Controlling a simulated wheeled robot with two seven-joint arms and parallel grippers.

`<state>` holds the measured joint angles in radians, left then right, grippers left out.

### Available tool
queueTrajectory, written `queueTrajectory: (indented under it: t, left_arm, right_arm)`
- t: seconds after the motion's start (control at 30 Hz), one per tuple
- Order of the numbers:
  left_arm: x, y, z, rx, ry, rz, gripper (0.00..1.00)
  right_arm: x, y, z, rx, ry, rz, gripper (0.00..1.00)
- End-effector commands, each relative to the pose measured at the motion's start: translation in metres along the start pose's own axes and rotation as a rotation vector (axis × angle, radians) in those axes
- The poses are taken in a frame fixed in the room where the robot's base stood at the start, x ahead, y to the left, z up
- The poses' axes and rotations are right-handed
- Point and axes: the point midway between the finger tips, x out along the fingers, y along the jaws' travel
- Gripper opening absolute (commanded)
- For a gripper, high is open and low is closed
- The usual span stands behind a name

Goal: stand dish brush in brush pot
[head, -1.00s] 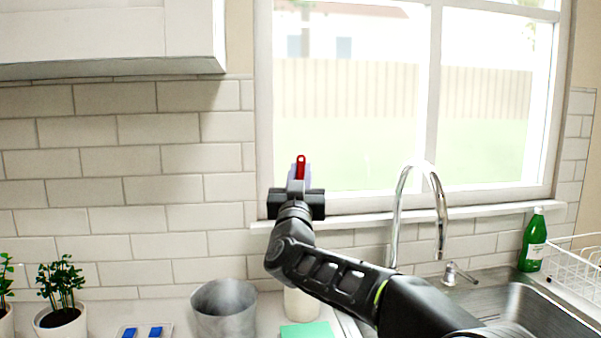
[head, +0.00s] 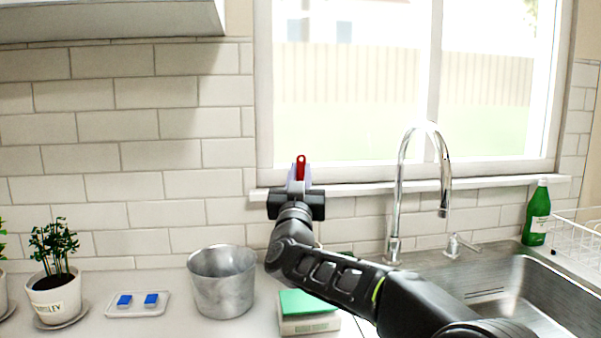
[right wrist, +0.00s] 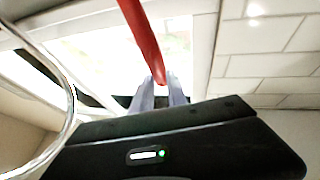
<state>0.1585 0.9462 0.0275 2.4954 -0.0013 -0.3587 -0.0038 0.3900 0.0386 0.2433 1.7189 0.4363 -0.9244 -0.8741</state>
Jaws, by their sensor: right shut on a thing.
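My right gripper (head: 299,182) is shut on a red handle, the visible part of the dish brush (head: 300,167). It holds it up in front of the window's lower left corner. In the right wrist view the red brush (right wrist: 141,40) runs up from between the fingertips (right wrist: 158,92) and out of the top edge. The brush head is not visible. A grey metal pot (head: 222,284) stands open on the counter, left of and below the gripper; it looks like the brush pot, but I cannot be sure. My left gripper is not in view.
A green-topped pale box (head: 308,325) sits right of the pot, partly behind my arm. A white tray with blue pieces (head: 137,311) and a potted plant (head: 54,290) stand left. The faucet (head: 394,225), sink (head: 500,290), green bottle (head: 537,215) and wire rack (head: 578,238) are right.

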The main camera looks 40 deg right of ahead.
Motion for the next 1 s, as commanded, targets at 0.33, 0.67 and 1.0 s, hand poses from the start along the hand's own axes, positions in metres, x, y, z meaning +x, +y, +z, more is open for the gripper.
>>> queueTrajectory:
  t: [0.33,0.67,1.0]
  left_arm:
    - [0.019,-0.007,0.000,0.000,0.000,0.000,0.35]
    - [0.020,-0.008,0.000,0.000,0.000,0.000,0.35]
    - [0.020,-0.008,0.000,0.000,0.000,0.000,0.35]
  right_arm:
    - [-0.009,0.000,0.021,-0.001,0.000,0.001,0.00]
    - [-0.010,0.000,0.022,0.000,0.000,0.001,0.00]
    - [-0.010,0.000,0.022,0.000,0.000,0.001,0.40]
